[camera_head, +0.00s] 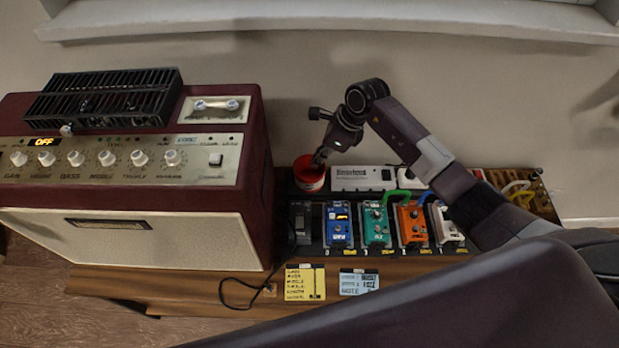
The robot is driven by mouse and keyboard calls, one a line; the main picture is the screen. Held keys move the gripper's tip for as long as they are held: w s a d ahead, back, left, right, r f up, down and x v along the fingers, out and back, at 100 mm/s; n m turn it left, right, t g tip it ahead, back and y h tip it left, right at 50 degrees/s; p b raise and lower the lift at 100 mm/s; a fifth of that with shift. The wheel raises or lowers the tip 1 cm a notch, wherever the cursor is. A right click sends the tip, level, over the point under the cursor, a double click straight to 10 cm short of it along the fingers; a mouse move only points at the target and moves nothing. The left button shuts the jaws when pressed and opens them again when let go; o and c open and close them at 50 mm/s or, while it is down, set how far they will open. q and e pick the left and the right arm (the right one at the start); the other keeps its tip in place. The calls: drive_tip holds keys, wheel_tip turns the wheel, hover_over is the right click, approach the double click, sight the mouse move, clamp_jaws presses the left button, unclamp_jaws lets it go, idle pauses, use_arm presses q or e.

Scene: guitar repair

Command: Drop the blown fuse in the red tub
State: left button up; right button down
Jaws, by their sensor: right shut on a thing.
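The red tub (308,176) stands at the back of the bench, just right of the amplifier. My right gripper (319,158) points down at the tub's mouth, its fingertips at or just inside the rim. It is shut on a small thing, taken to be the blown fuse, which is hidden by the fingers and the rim. The amplifier (262,150) has a metal plate (215,116) on top with a small holder with two bright ends; I cannot tell whether a fuse sits in it. My left gripper is not in view.
A white power strip (350,181) lies right of the tub. Blue (338,238), teal (376,238) and orange (412,236) pedals stand in front. Yellow (304,284) and blue (357,283) notes lie at the front edge. My right arm crosses the right side.

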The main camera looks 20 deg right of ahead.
drive_tip(key=shift+f, duration=0.65)
drive_tip(key=c, duration=2)
unclamp_jaws()
drive_tip(key=v, duration=1.2)
drive_tip(key=shift+s, duration=0.1)
drive_tip(key=shift+r, duration=0.1)
